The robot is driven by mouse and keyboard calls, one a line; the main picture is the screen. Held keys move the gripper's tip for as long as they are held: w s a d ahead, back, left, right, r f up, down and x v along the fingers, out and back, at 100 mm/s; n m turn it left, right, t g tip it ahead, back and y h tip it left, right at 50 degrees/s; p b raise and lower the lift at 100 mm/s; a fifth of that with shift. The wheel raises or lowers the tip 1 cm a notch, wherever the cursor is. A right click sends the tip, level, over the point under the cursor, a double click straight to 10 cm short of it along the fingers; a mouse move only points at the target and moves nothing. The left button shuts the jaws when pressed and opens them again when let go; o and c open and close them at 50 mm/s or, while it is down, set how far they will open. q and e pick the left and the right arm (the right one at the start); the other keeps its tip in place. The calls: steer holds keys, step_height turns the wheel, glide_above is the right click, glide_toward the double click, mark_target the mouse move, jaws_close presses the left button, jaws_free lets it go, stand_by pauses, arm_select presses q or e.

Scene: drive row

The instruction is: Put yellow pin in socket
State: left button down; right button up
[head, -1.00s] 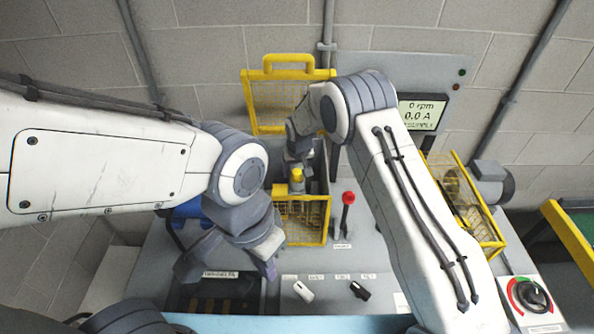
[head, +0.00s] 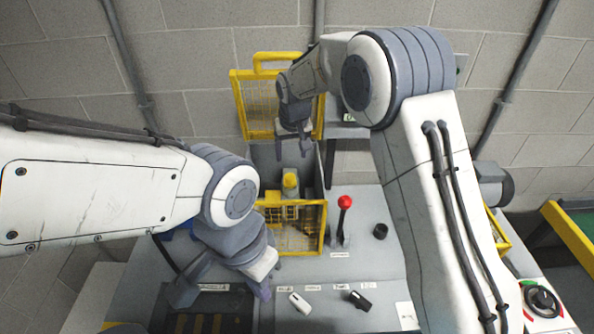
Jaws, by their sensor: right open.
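The yellow pin (head: 290,180) stands upright at the guarded box below the raised yellow mesh guard. Its lower end is hidden, so I cannot tell how deep it sits in the socket. My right gripper (head: 293,146) is open and empty above the pin, its fingers apart and clear of it. My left gripper (head: 224,294) is at the lower left, fingers spread and nothing seen between them, over the edge of a dark tray (head: 236,314).
The raised yellow mesh guard (head: 252,103) stands behind the pin, and a yellow mesh front (head: 309,234) is below it. A red-knobbed lever (head: 343,203), a black knob (head: 380,231), a white switch (head: 299,302) and a black switch (head: 359,299) stand on the panel.

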steer(key=s+a+r+n+g, duration=0.1)
steer(key=s+r, duration=0.2)
steer(key=s, duration=0.7)
steer(key=s+a+r+n+g, duration=0.1)
steer(key=s+r+n, duration=0.15)
steer(key=s, duration=0.75)
steer(key=s+d+n, duration=0.1)
steer(key=s+d, duration=0.2)
steer(key=s, duration=0.6)
steer(key=s+d+g, duration=0.1)
steer(key=s+d, duration=0.2)
steer(key=s, duration=0.6)
steer(key=shift+s+f+n, duration=0.25)
steer(key=shift+s+n, duration=0.1)
steer(key=shift+d, duration=0.1)
step_height(320, 180, down, 7)
steer(key=b, duration=0.7)
